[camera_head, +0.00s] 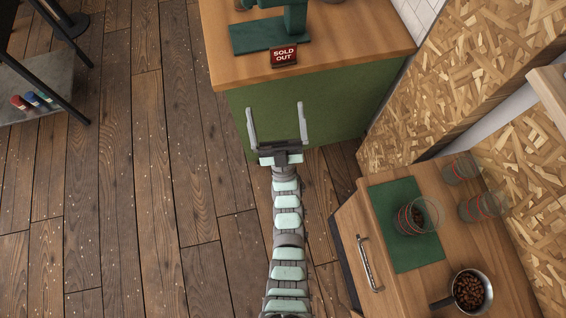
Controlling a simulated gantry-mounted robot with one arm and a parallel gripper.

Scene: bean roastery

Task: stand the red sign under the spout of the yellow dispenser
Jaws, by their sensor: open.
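The red sign (284,54) reads "SOLD OUT" and stands near the front edge of the wooden-topped counter (230,70), in front of a dark green dispenser base (252,38). Only the lower part of that green dispenser (295,18) shows at the top edge of the picture. No yellow dispenser is in view. My gripper (274,108) is open and empty, its two fingers spread wide. In the picture it lies below the sign, over the counter's green front, and does not touch the sign.
At the lower right, a wooden cabinet top (480,255) carries a green mat (395,250), several glasses, one with beans (418,218), and a pan of beans (468,290). A dark shelf (40,85) with small coloured items stands upper left. The plank floor (130,200) is clear.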

